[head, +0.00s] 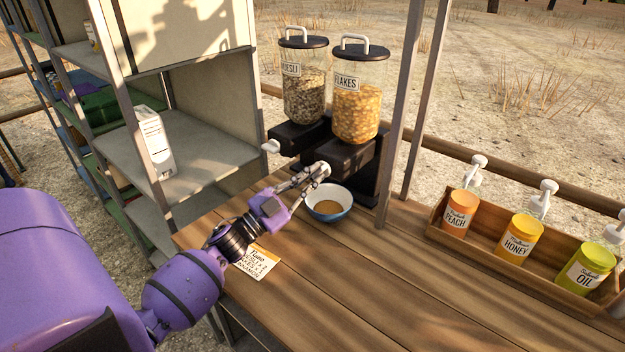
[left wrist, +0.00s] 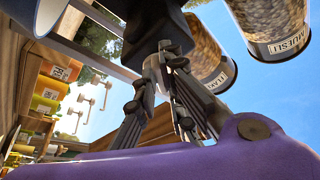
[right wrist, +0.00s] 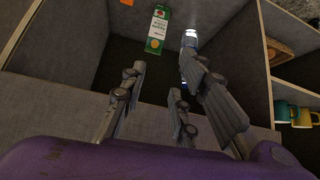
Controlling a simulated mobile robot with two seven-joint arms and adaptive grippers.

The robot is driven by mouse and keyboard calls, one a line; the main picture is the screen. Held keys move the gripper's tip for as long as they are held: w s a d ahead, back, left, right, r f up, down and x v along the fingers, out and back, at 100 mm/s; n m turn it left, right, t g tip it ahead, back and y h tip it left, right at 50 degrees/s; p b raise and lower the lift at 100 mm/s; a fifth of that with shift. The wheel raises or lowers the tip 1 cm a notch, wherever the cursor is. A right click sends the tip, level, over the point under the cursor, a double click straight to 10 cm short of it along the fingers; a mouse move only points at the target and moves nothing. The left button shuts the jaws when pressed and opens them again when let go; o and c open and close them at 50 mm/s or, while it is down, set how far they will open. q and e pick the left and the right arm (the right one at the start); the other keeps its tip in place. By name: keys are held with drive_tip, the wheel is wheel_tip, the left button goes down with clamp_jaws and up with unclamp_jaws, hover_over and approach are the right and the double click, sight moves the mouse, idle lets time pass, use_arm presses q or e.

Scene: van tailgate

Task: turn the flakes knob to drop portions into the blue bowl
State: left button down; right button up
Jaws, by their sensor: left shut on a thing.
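The flakes dispenser (head: 357,100) is a clear jar of yellow flakes with a black lid, on a black base. Its white knob (head: 323,170) points toward me. My left gripper (head: 318,174) is shut on the knob; the left wrist view also shows the fingers closed around the pale knob (left wrist: 154,68). The blue bowl (head: 345,212) stands on the wooden counter below the knob, with brownish contents inside. Its rim also shows in the left wrist view (left wrist: 42,18). My right gripper (right wrist: 166,75) is open and empty, facing a shelf compartment; it is outside the head view.
The muesli dispenser (head: 304,90) stands left of the flakes. A menu card (head: 259,263) lies on the counter (head: 380,290). A wooden crate (head: 440,226) with peach, honey and oil pump bottles is at right. A grey shelf (head: 185,150) stands at left. The front counter is clear.

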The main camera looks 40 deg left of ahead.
use_arm(q)
drive_tip(key=shift+a+r+m+g+h+p, duration=0.1)
drive_tip(key=shift+r+m+g+h+p, duration=0.35)
drive_tip(key=shift+m, duration=1.6)
drive_tip(key=shift+a+f+m+g+h+p, duration=0.15)
drive_tip(key=shift+m+g+p, duration=0.25)
drive_tip(key=shift+m+g, duration=1.2)
drive_tip(key=shift+a+r+m+g+h+p, duration=0.1)
drive_tip(key=shift+r+m+g+h+p, duration=0.3)
drive_tip(key=shift+m, duration=2.15)
drive_tip(key=shift+f, duration=0.15)
drive_tip(key=c, duration=1.8)
unclamp_jaws()
drive_tip(key=shift+c, duration=0.2)
